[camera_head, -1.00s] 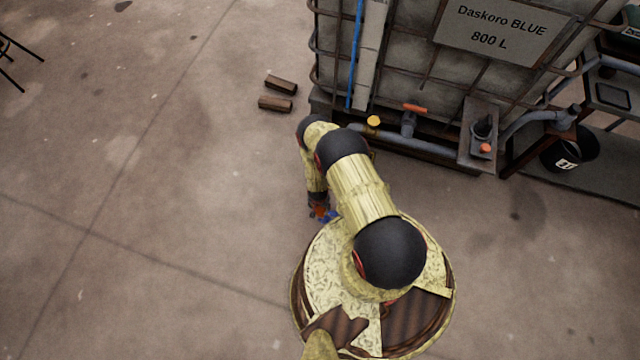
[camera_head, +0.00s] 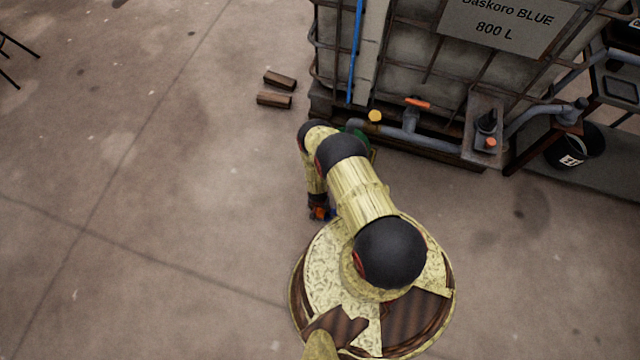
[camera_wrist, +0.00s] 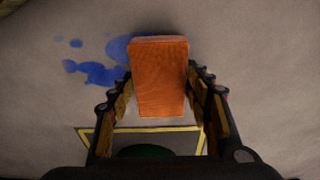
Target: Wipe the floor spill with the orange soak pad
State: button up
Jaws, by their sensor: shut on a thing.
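The orange soak pad (camera_wrist: 160,80) is upright in the middle of the wrist view, between the two fingers of my gripper (camera_wrist: 160,95), which is shut on it. The blue floor spill (camera_wrist: 98,73) shows as a larger patch and small spots to the left of the pad; part of it runs behind the pad. I cannot tell whether the pad touches the floor. In the head view my gripper (camera_head: 320,213) hangs low beside my base, with a bit of orange and a bit of blue showing there; my arm hides most of the rest.
A caged tank (camera_head: 420,60) labelled Daskoro BLUE stands at the back right, with a pipe and valve (camera_head: 410,120) at its foot. Two brown blocks (camera_head: 277,90) lie left of it. A black bucket (camera_head: 577,145) stands right. A yellow-edged floor marking (camera_wrist: 95,140) shows below the pad. Floor at left is open.

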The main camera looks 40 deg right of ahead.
jog(key=shift+f, duration=1.05)
dwell(0.4)
